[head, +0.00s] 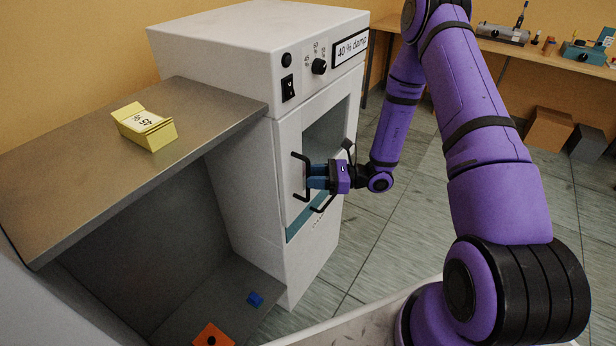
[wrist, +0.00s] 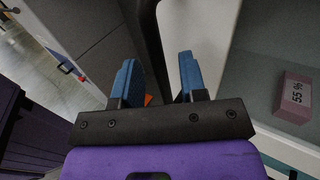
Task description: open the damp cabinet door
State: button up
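The white damp cabinet (head: 255,40) carries a "40% damp" label (head: 351,47) on its front. Its door (head: 290,140) has a dark window and looks shut. A black bar handle (head: 297,157) stands out from the door's left side. My gripper (head: 312,181) is at this handle, its blue fingers pointing left. In the wrist view the dark handle bar (wrist: 150,40) runs between the two parted blue fingers (wrist: 158,78), with a small gap showing on each side. Part of the handle is hidden behind my fingers in the head view.
A grey counter (head: 60,150) adjoins the cabinet on the left, with a yellow note box (head: 145,127) on it. Below are a blue block (head: 255,299) and an orange thing (head: 213,337). A pink "55 %" block (wrist: 294,97) shows behind the window. Tiled floor (head: 400,235) lies right.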

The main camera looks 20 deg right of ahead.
jog(key=shift+x, duration=0.9)
grip_shut()
